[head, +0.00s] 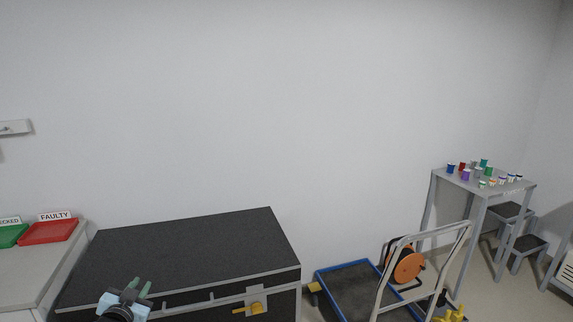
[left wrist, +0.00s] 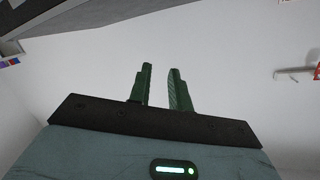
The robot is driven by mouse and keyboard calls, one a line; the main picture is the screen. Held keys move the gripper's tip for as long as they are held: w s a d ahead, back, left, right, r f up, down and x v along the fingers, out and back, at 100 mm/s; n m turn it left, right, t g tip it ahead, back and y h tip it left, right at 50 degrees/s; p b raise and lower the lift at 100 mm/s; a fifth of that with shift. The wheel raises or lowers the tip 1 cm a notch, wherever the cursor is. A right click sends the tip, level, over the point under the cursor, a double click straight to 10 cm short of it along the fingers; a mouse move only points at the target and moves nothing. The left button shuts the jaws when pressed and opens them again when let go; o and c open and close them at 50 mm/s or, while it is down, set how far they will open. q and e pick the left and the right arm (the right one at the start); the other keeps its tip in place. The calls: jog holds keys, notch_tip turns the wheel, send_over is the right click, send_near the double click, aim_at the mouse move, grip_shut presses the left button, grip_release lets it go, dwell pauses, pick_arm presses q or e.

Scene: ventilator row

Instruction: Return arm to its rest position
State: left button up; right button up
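My left gripper (head: 139,288) shows at the bottom left of the head view, in front of the dark-topped chest (head: 190,243). Its two green fingers stand apart with nothing between them. In the left wrist view the same gripper (left wrist: 160,88) points at a bare pale wall, its fingers parted and empty. My right gripper is in neither view.
A side table (head: 62,262) at the left carries a red tray (head: 48,232) marked FAULTY and a green tray (head: 12,236). A blue-edged trolley (head: 352,278) with an orange reel (head: 407,266) stands right of the chest. A grey table (head: 487,190) with several small cups stands farther right.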

pick_arm(q)
jog(key=s+d+f+g+h, duration=0.1)
jog(key=s+d+f, duration=0.2)
jog(key=s+f, duration=0.35)
jog(key=s+d+f+g, duration=0.2)
jog(key=s+d+f, duration=0.2)
jog(key=s+f, duration=0.25)
jog(key=s+d+f+g+h, duration=0.1)
jog(key=s+d+f, duration=0.2)
jog(key=s+f, duration=0.3)
jog(key=s+d+f+n+g, duration=0.1)
jog(key=s+d, duration=0.3)
jog(key=s, duration=0.9)
jog(key=s+d+f+n+g+h, duration=0.1)
jog(key=s+d, duration=0.3)
jog(key=s, duration=1)
jog(key=shift+f+g, duration=0.45)
jog(key=shift+g, duration=0.15)
jog(key=shift+d, duration=0.1)
